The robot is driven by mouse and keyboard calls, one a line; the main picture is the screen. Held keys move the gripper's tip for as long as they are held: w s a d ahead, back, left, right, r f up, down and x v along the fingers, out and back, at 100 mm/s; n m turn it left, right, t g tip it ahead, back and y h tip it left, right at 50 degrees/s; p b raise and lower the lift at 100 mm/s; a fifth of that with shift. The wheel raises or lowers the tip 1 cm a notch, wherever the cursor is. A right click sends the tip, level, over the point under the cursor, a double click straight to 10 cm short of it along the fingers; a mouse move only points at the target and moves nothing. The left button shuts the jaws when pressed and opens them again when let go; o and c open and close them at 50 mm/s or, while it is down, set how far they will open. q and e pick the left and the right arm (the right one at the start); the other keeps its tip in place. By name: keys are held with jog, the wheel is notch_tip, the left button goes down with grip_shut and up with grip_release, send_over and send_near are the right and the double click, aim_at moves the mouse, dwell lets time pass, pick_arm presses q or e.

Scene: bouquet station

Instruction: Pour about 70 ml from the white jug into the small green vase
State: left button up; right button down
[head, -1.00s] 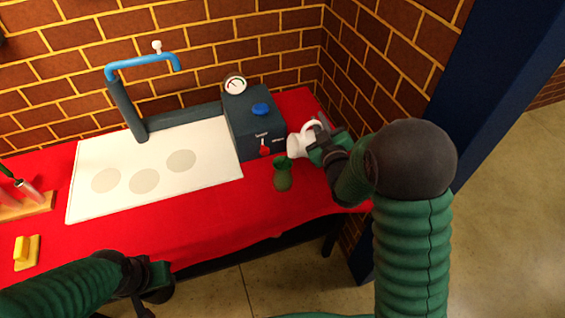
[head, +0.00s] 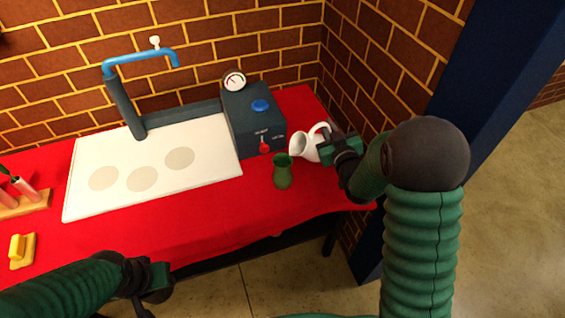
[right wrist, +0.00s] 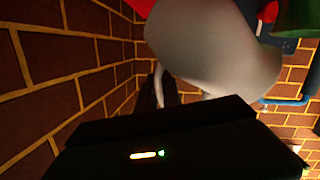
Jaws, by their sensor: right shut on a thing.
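The white jug (head: 304,147) is in my right gripper (head: 328,147), which is shut on it, just right of the vase in the head view. The jug is tilted, its mouth facing left toward the vase. The small green vase (head: 283,173) stands upright on the red cloth, its opening below and left of the jug's mouth. No stream of liquid shows. In the right wrist view the jug (right wrist: 215,50) fills the top middle and part of the green vase (right wrist: 298,18) shows at the top right. My left gripper (head: 150,290) is low at the front left, away from both; its fingers are unclear.
A dark box (head: 253,118) with a gauge, blue knob and red lever stands behind the vase. A white board (head: 130,160) with a blue-piped tap (head: 140,62) is left of it. A yellow block (head: 22,250) lies far left. A brick wall is close on the right.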

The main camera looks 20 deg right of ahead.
jog(key=shift+d+f+m+b, duration=0.35)
jog(key=shift+f+m, duration=0.25)
jog(key=shift+f, duration=0.05)
jog(key=shift+d+f+m, duration=0.1)
jog(key=shift+f+m, duration=0.35)
jog(key=shift+m, duration=0.05)
jog(key=shift+f, duration=0.1)
dwell(0.9)
jog(key=d+f+m, duration=0.1)
jog(key=f+m, duration=0.1)
jog(key=d+f+m+y, duration=0.1)
jog(key=d+f+m, duration=0.1)
jog(key=f, duration=0.1)
jog(key=d+f+m+g+y, duration=0.1)
jog(key=d+f, duration=0.1)
jog(key=shift+w+f+m, duration=0.3)
jog(key=shift+f+m, duration=0.05)
jog(key=shift+m, duration=0.05)
jog(key=shift+f+m+y, duration=0.5)
jog(key=shift+f, duration=0.1)
jog(key=shift+w+r, duration=0.1)
jog(key=shift+r, duration=0.05)
dwell(0.9)
